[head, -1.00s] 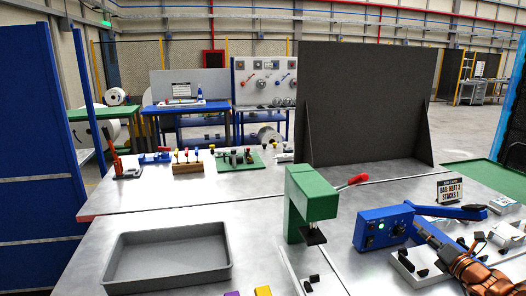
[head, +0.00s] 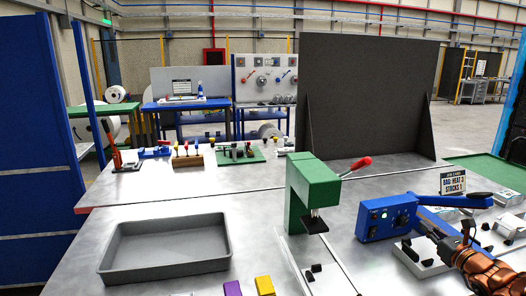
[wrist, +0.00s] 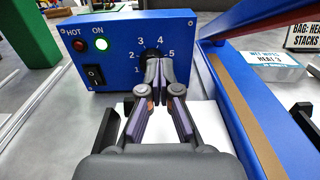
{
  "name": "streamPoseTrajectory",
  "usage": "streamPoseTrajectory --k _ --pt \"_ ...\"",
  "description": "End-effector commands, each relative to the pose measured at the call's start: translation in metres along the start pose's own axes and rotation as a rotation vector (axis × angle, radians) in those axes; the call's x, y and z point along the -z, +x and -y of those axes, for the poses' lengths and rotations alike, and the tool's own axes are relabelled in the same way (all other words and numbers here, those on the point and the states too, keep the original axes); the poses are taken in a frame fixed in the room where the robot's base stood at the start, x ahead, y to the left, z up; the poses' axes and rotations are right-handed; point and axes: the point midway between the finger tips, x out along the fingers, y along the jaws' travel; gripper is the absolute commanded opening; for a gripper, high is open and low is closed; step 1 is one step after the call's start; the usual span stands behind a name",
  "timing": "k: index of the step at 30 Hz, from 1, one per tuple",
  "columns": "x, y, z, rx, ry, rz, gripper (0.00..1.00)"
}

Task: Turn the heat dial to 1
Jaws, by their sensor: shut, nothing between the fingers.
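The blue heat sealer box (head: 376,220) stands on the metal bench at the right in the head view. In the wrist view its blue front panel (wrist: 118,64) faces me, with a lit green ON lamp, a red HOT lamp and a black switch. The dark heat dial (wrist: 151,54) has numbers 1 to 5 around it; it also shows in the head view (head: 402,220). My gripper (wrist: 160,70) is shut and empty, its fingertips just in front of the dial. They cover the dial's lower part, so I cannot tell its pointer setting or whether they touch it.
The sealer's blue arm (wrist: 262,95) rises close to the right of my fingers. A green press (head: 312,190) with a red-tipped lever stands left of the box. A card (head: 453,183) stands behind the sealer. A grey tray (head: 165,262) lies farther left.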

Motion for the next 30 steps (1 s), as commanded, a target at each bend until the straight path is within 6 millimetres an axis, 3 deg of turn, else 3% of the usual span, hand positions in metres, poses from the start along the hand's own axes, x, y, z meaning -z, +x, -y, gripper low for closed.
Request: streamPoseTrajectory --k 15,30 --pt "0.000 0.045 -0.001 -0.002 0.001 -0.001 0.00" --pt "-0.003 0.062 -0.005 -0.008 -0.001 0.004 0.00"
